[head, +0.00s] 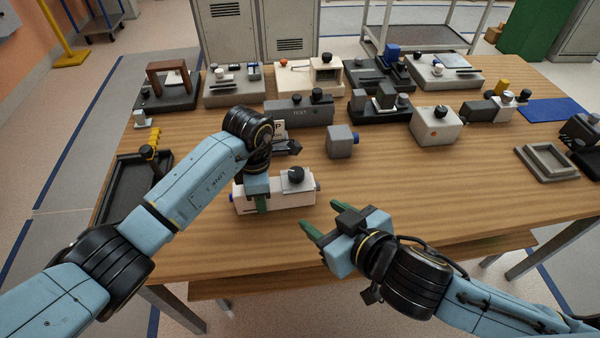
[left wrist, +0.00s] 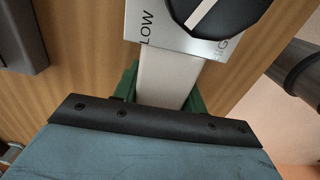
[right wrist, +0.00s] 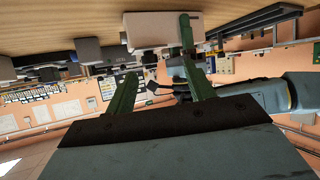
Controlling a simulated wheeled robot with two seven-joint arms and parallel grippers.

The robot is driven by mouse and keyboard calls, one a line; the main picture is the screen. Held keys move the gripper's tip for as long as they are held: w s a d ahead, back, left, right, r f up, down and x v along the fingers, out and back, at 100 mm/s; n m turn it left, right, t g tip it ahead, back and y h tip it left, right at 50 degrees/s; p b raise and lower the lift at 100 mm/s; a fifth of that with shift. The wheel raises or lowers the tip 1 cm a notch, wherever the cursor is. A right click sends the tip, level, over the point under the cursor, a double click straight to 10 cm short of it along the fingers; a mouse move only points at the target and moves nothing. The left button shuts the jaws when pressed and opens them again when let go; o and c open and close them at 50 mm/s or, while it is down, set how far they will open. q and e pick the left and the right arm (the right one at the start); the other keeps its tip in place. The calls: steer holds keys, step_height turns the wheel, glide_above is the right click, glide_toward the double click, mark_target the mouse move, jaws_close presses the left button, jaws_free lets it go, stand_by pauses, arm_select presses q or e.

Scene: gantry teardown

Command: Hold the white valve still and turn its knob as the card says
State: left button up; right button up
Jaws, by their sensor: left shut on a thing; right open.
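The white valve (head: 275,201) lies on the near middle of the wooden table, with a black knob (head: 296,178) on top. My left gripper (head: 259,201) is shut on the valve body from above, left of the knob. In the left wrist view the green fingers flank the white body (left wrist: 166,78). The knob (left wrist: 205,12) carries a white pointer line; its plate reads LOW, and the other word is partly hidden. My right gripper (head: 322,218) is open and empty, right of and nearer than the valve, apart from it. A small white card (head: 280,129) behind my left wrist is mostly hidden and unreadable.
A grey box with black knobs (head: 298,111) and a white box (head: 436,126) are farther back. A black tray (head: 130,190) is at the left. The table right of my right gripper is clear.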

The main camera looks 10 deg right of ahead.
mark_target(298, 173)
steer(key=shift+m+t+h, duration=0.3)
steer(key=shift+m+t, duration=0.2)
steer(key=shift+m, duration=0.2)
steer(key=w+a, duration=0.1)
steer(key=w, duration=0.3)
steer(key=w+a+f, duration=0.1)
steer(key=w, duration=0.3)
steer(key=w+a+f, duration=0.1)
steer(key=w, duration=0.3)
steer(key=shift+w+f, duration=0.15)
steer(key=shift+w, duration=0.05)
steer(key=shift+d, duration=0.1)
steer(key=c, duration=1)
